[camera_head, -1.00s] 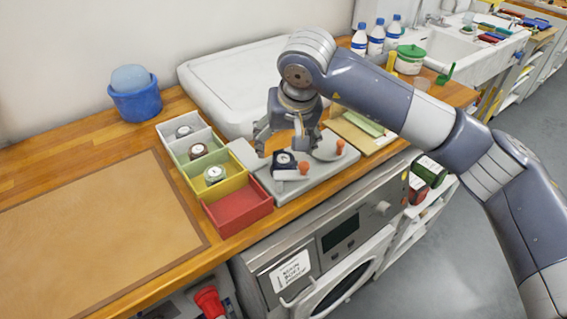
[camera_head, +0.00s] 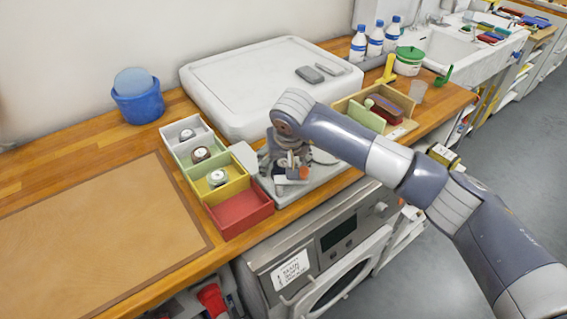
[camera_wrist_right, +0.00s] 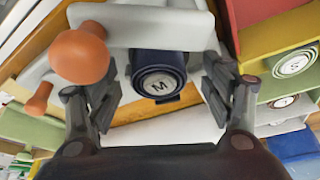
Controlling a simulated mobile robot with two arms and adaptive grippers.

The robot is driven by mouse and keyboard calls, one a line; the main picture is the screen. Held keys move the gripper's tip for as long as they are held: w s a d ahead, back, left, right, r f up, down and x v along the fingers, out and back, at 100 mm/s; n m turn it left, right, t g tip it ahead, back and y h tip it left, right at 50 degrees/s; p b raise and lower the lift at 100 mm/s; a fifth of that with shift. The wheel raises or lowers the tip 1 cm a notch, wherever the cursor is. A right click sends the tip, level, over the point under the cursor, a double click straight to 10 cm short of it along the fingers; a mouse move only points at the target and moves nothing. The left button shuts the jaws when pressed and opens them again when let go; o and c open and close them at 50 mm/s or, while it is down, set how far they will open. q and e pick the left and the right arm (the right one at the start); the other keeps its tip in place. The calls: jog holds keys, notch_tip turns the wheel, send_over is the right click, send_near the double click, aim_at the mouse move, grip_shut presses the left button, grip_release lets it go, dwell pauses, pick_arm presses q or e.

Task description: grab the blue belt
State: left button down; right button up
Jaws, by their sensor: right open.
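The blue belt (camera_wrist_right: 160,82) is a dark navy roll with a round white "M" label on its end. In the wrist view it sits against a pale clamp-like plate (camera_wrist_right: 145,27) with an orange knob (camera_wrist_right: 79,56). My right gripper (camera_wrist_right: 160,92) is open, its fingers on either side of the roll with gaps showing on both sides. In the head view my right gripper (camera_head: 284,166) is down at the grey fixture board (camera_head: 318,182) and hides most of the belt. My left gripper is not in view.
Left of the board, a row of grey, green, yellow (camera_head: 237,188) and red (camera_head: 240,213) bins holds other rolled belts; the red one is empty. A white slab (camera_head: 250,80) lies behind. A wooden box (camera_head: 350,105) stands right. The brown mat (camera_head: 100,240) is clear.

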jog(key=shift+f, duration=0.1)
jog(key=shift+c, duration=0.3)
jog(key=c, duration=1.2)
jog(key=shift+o, duration=0.2)
